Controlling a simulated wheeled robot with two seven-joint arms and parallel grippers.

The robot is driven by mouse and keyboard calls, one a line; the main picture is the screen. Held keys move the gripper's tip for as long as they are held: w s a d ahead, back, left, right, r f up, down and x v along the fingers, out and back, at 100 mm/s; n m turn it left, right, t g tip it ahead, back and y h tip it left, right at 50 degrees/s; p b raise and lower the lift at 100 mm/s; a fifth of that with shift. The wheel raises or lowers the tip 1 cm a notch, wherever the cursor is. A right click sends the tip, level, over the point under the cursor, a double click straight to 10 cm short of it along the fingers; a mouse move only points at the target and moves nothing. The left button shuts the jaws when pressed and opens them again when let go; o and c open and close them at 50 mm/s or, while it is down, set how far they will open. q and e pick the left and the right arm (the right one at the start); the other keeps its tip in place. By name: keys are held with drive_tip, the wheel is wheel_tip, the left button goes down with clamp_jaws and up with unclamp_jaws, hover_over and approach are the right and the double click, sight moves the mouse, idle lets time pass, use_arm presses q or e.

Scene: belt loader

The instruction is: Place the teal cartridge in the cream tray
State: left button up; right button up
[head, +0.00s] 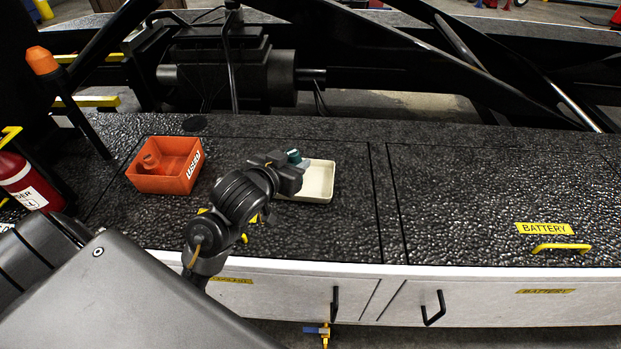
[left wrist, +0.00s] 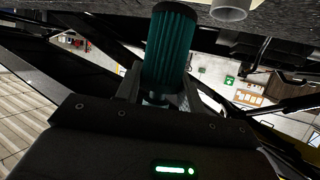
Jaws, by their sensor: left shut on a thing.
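The teal cartridge (head: 294,156) is held by my left gripper (head: 289,166), just above or at the left back part of the cream tray (head: 320,184). My left gripper is shut on the cartridge, and its wrist hides part of the tray's left side. In the left wrist view the ribbed teal cartridge (left wrist: 171,48) stands out from between the fingers (left wrist: 158,95). The tray is shallow, and its visible right part is empty. I cannot tell whether the cartridge touches the tray. My right gripper is not in view.
The dark textured deck (head: 450,195) on the right is clear up to a yellow handle (head: 561,247). Black beams and a motor-like block (head: 220,75) stand behind.

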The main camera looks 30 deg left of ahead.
use_arm(q)
drive_tip(key=b+x, duration=0.2)
drive_tip(key=b, duration=0.1)
drive_tip(key=shift+w+f, duration=0.2)
drive_tip(key=shift+f, duration=0.25)
drive_tip(key=w+f, duration=0.3)
drive_tip(key=w+f+p, duration=0.1)
drive_tip(key=w+f, duration=0.5)
drive_tip(key=shift+w+a+f+p, duration=0.25)
drive_tip(key=shift+a+f+p, duration=0.1)
drive_tip(key=shift+f, duration=0.35)
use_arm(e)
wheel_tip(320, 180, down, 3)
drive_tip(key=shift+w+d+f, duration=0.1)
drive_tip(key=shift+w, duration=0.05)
use_arm(q)
drive_tip(key=shift+f, duration=0.1)
